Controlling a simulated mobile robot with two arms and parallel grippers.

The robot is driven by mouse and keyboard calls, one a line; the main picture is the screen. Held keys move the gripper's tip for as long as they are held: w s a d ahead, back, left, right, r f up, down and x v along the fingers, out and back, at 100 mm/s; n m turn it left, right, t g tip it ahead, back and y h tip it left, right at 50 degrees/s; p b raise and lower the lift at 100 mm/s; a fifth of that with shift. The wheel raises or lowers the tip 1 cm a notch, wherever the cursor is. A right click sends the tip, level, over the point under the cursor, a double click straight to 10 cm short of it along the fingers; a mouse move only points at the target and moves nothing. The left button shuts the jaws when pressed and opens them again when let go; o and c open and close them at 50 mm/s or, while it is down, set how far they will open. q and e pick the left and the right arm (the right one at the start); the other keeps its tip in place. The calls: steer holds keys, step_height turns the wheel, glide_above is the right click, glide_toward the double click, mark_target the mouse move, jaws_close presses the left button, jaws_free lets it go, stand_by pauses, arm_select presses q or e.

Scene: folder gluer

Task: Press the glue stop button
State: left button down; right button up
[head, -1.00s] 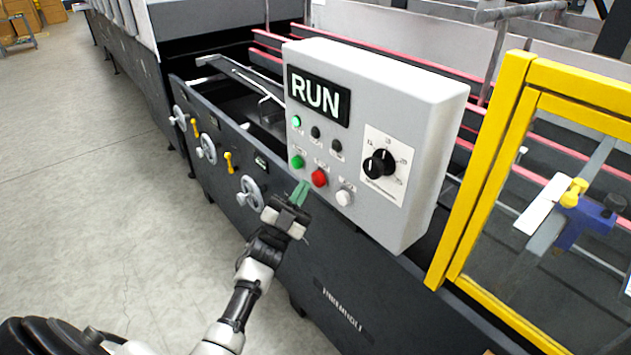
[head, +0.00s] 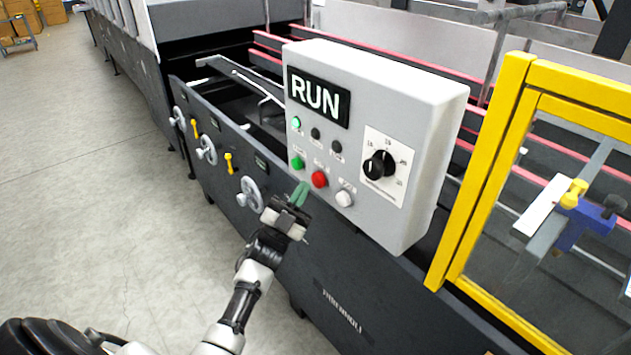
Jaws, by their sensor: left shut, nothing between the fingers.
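A grey control box (head: 415,100) on the machine carries a RUN display (head: 318,97). Below it are a lit green lamp (head: 296,123) and two dark lamps. The lower row has a green button (head: 297,162), a red button (head: 319,179) and a white button (head: 344,198). Their labels are too small to read, so I cannot tell which is the glue stop. My left gripper (head: 299,193) is shut and empty, its green fingertips just below and left of the red button. Whether they touch the panel is unclear. My right gripper is out of view.
A black dial (head: 379,164) sits on the box's right. A yellow-framed guard (head: 487,180) stands to the right. Handwheels (head: 251,193) and yellow levers stick out from the machine's side. The floor (head: 90,190) at left is clear.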

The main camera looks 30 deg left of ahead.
arm_select(q)
steer(key=shift+w, duration=0.15)
stand_by(0.7)
steer(key=shift+w+d, duration=0.15)
steer(key=shift+w, duration=0.15)
steer(key=shift+w+d+b, duration=0.2)
steer(key=shift+w+b, duration=0.25)
steer(key=shift+b, duration=0.15)
stand_by(0.5)
steer(key=shift+s, duration=0.15)
steer(key=shift+s+a+p, duration=0.35)
steer(key=shift+s, duration=0.4)
steer(key=s, duration=0.1)
steer(key=s+a+p, duration=0.1)
steer(key=s, duration=0.1)
steer(key=s+a, duration=0.1)
steer(key=shift+s+p, duration=0.3)
steer(key=shift+p, duration=0.05)
